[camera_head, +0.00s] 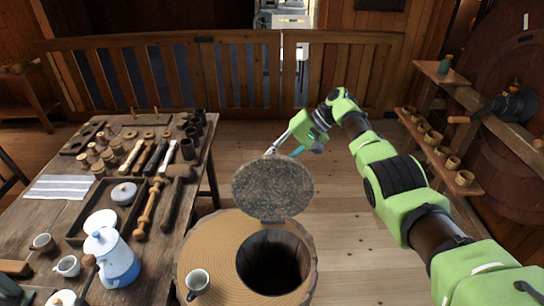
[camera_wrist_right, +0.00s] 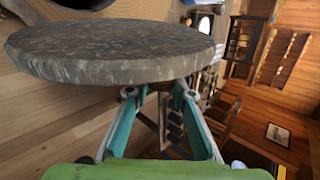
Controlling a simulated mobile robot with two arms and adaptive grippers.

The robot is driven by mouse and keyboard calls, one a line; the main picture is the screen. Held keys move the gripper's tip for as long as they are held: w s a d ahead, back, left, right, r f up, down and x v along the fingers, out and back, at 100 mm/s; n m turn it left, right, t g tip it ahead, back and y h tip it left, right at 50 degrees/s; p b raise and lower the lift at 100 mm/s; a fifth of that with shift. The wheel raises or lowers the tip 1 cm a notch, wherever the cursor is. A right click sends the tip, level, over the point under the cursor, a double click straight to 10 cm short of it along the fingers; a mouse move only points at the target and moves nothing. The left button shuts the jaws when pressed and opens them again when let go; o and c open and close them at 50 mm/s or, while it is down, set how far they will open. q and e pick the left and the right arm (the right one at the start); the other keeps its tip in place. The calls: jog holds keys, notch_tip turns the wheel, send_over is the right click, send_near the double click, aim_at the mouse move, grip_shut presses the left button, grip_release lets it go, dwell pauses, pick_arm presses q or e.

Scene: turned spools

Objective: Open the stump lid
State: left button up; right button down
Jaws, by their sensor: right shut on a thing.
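The stump (camera_head: 210,240) is a pale round block with a dark round hole (camera_head: 272,265) in its top. Its lid (camera_head: 272,188), a speckled grey-brown disc, stands raised on edge behind the hole, so the hole is uncovered. My right gripper (camera_head: 275,149) is at the lid's upper edge and shut on it. In the right wrist view the lid (camera_wrist_right: 110,52) fills the upper left, and the teal-padded fingers of the right gripper (camera_wrist_right: 156,92) meet its rim. The lid hides their contact partly. My left gripper is not in view.
A cluttered wooden table (camera_head: 205,150) with tools, spools and a blue-white pot (camera_head: 112,262) is at left. Wooden shelves (camera_head: 440,150) with small cups are at right. The floor behind the lid is clear up to a railing (camera_head: 220,75).

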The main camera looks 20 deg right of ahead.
jog(key=shift+s+a+f, duration=0.1)
jog(key=shift+f, duration=0.15)
jog(key=c, duration=1.8)
grip_release()
jog(key=shift+o, duration=0.4)
jog(key=shift+r, duration=0.1)
jog(key=v, duration=1.2)
